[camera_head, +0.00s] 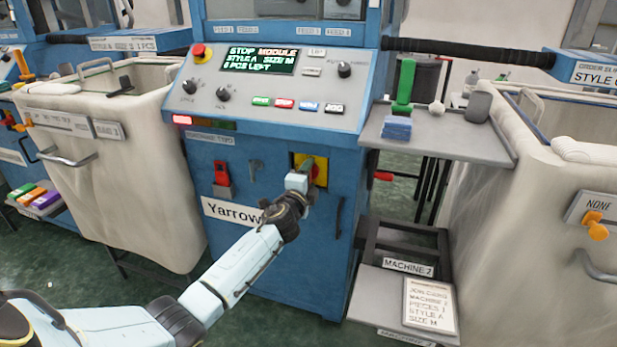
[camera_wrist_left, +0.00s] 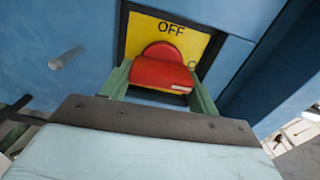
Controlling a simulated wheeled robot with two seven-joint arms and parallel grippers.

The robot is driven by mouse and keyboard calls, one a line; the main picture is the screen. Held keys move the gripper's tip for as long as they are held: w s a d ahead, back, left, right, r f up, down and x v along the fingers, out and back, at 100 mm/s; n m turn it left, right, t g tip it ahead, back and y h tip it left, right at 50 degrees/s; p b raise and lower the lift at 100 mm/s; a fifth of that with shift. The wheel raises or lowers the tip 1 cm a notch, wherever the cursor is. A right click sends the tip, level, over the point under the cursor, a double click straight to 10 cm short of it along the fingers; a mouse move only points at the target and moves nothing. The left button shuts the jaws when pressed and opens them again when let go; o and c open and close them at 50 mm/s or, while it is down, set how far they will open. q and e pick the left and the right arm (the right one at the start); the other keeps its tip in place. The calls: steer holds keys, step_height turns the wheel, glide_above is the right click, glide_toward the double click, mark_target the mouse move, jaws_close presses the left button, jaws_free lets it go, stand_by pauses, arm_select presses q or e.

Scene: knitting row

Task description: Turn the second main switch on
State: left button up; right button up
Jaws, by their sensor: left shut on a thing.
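The main switch (camera_wrist_left: 162,72) is a red knob on a yellow plate (camera_wrist_left: 140,30) with OFF printed at its top. My right gripper is not in view.
Above is a sloped control panel (camera_head: 270,88) whose screen reads STOP MODULE, STYLE A, SIZE M, 6 PCS LEFT. A red lever (camera_head: 222,175) is left of the switch. A grey shelf (camera_head: 450,135) and white bins (camera_head: 130,150) flank the machine.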

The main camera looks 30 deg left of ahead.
arm_select(q)
steer(key=shift+m, duration=0.4)
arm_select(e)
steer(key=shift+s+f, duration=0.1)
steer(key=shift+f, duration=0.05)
arm_select(q)
steer(key=o, duration=0.7)
steer(key=shift+s, duration=0.1)
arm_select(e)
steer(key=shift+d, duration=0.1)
arm_select(q)
steer(key=p+v, duration=0.3)
steer(key=v, duration=1)
steer(key=shift+p, duration=0.4)
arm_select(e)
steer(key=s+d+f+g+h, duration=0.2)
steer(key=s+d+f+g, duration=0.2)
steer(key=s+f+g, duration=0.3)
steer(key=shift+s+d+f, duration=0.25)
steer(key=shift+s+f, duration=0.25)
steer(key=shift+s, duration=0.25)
arm_select(q)
steer(key=shift+d, duration=0.1)
